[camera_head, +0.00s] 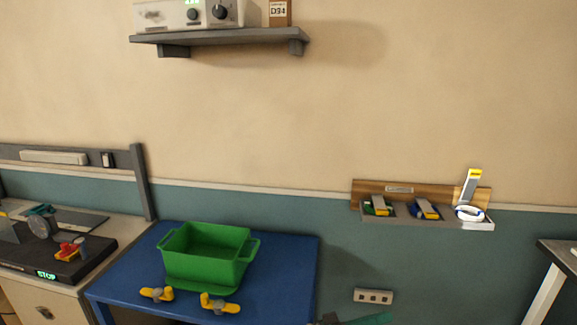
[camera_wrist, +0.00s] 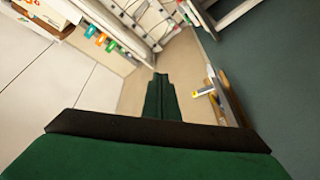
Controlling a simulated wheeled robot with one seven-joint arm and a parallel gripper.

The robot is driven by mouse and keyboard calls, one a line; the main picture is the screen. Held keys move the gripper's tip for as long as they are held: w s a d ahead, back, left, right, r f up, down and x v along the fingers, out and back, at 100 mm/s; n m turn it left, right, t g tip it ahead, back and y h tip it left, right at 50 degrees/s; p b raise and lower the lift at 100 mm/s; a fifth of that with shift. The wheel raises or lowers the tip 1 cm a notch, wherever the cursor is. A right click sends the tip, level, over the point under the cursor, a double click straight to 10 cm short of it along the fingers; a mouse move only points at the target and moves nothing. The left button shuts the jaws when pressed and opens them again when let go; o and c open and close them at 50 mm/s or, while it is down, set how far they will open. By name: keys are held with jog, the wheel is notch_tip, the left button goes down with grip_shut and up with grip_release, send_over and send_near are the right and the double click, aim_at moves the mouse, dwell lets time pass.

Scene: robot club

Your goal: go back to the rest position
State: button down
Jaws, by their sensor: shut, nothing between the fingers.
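My gripper (camera_wrist: 161,98) shows in the wrist view, its two dark green fingers together with nothing between them. It points out over the room, clear of any surface. In the head view only a dark and green piece, which seems to be part of my arm, shows at the bottom edge. The task names no object.
A blue table (camera_head: 285,262) holds a green bin (camera_head: 207,257) and two yellow-winged pieces. A bench (camera_head: 70,285) with gear stands at left. A wooden wall rack (camera_head: 420,190) and a grey shelf (camera_head: 220,36) jut out. A table corner (camera_head: 560,252) is at right.

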jog(key=s+a+f+n+t+y, duration=0.3)
jog(key=s+f+y, duration=0.1)
jog(key=f, duration=0.5)
jog(key=s+a+f+n+t+y, duration=0.2)
jog(key=s+f+n+t+y, duration=0.15)
jog(key=f, duration=0.55)
jog(key=s+a+f+n+t+y, duration=0.2)
jog(key=s+a+f+n+y, duration=0.15)
jog(key=f, duration=0.55)
jog(key=s+a+f+n+t+y, duration=0.1)
jog(key=s+a+y, duration=0.4)
jog(key=s, duration=0.5)
jog(key=s+a+f+n+t+y, duration=0.1)
jog(key=s+a+y, duration=0.2)
jog(key=s+a, duration=0.55)
jog(key=s+r+m+t+y, duration=0.1)
jog(key=s+r+m+t, duration=0.1)
jog(key=s+r, duration=1)
notch_tip(320, 180, up, 3)
jog(key=shift+s+a+r+m+t+y, duration=0.1)
jog(key=shift+s+a+m+t+y, duration=0.25)
jog(key=shift+m, duration=0.25)
